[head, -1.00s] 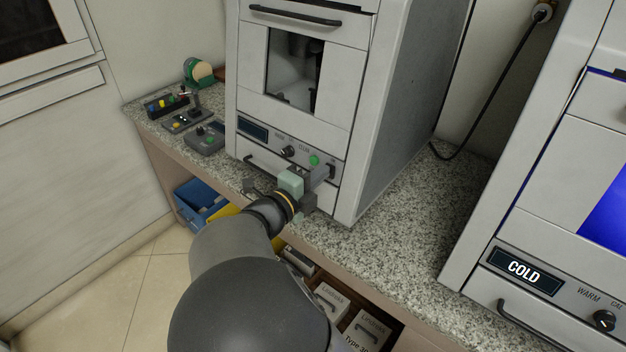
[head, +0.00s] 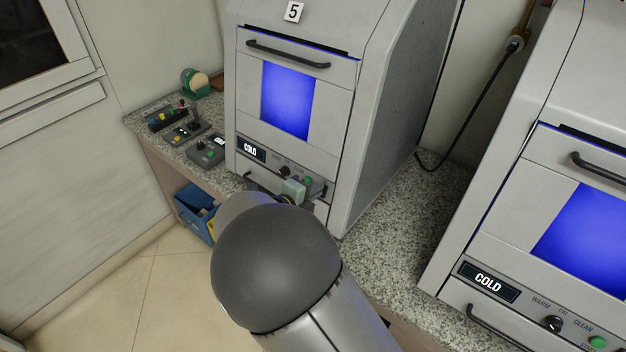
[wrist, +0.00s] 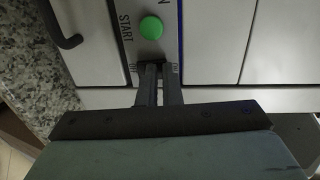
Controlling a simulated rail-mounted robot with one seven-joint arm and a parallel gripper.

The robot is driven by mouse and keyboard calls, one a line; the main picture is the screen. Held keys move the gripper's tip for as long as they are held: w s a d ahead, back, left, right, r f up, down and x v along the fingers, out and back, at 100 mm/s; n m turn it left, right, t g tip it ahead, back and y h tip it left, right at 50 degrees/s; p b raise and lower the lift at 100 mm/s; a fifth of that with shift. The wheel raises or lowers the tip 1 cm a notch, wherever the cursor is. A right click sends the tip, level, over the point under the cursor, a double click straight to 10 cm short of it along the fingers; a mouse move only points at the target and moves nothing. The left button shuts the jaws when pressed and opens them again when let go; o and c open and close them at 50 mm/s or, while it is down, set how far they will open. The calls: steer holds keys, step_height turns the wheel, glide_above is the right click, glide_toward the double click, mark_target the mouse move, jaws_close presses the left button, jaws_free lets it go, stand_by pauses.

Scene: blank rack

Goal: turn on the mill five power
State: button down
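Mill five (head: 293,13), marked with a 5, stands on the counter in the head view. Its display (head: 251,150) reads COLD and its window (head: 287,100) glows blue. A dark knob (head: 284,171) and a green START button (head: 308,181) are on its panel; the button also shows in the wrist view (wrist: 151,28). My gripper (head: 316,190) is at the panel's right end. In the wrist view its fingers (wrist: 159,68) are close together at the OFF/ON marks, below the button. They look shut and mostly hide the power switch; contact cannot be told.
A second mill (head: 489,282) with a COLD display stands at the right. Small control boxes (head: 206,150) lie on the counter (head: 395,240) to the left. A blue bin (head: 193,214) is below. Mill five's lower handle is beside my gripper.

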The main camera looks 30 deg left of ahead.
steer(key=shift+w+d+r, duration=0.15)
steer(key=shift+w+d, duration=0.1)
steer(key=shift+w, duration=0.1)
steer(key=shift+w+r+p, duration=0.15)
steer(key=shift+r+p, duration=0.55)
steer(key=shift+p, duration=0.3)
steer(key=shift+s+a+r+p, duration=0.1)
steer(key=shift+s+r+p, duration=0.15)
steer(key=shift+p, duration=0.15)
steer(key=v, duration=1.3)
steer(key=shift+s+a+r+p, duration=0.15)
steer(key=shift+s+r+p, duration=0.1)
steer(key=shift+r+p, duration=0.1)
